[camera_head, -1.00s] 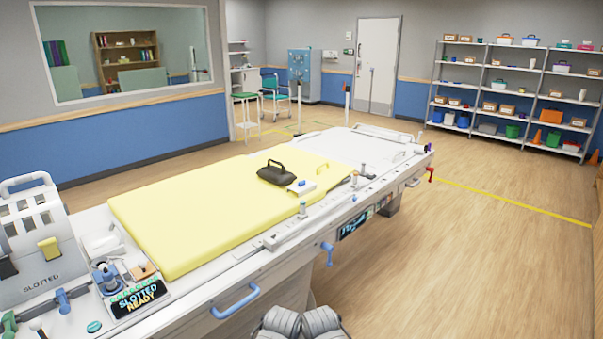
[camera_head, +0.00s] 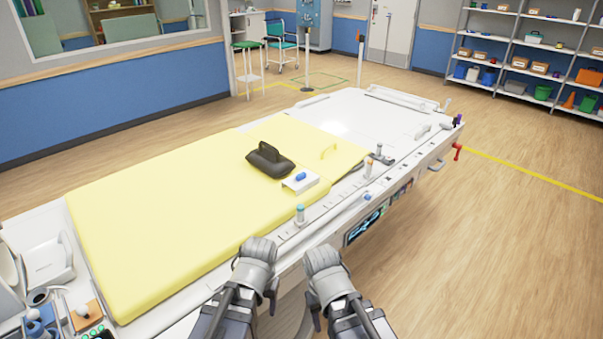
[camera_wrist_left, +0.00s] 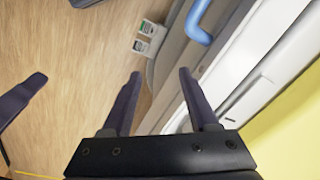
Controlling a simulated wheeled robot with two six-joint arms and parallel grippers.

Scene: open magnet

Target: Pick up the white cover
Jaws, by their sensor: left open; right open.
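A small white cover (camera_head: 301,184) with a blue knob on top lies near the right edge of the yellow pad (camera_head: 160,215), next to a dark handled block. My left gripper (camera_head: 258,250) is low at the near side of the bed, apart from the cover. In the left wrist view my left gripper (camera_wrist_left: 160,75) has its two dark fingers spread with nothing between them. My right gripper (camera_head: 324,260) is just right of the left one, also apart from the cover. Its fingers are hard to make out in the head view.
The dark block (camera_head: 269,158) sits left of the cover. A rail with small posts (camera_head: 300,214) runs along the bed's near edge. A blue handle (camera_wrist_left: 199,20) shows beside my left gripper in the left wrist view. The floor (camera_head: 500,250) to the right is clear.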

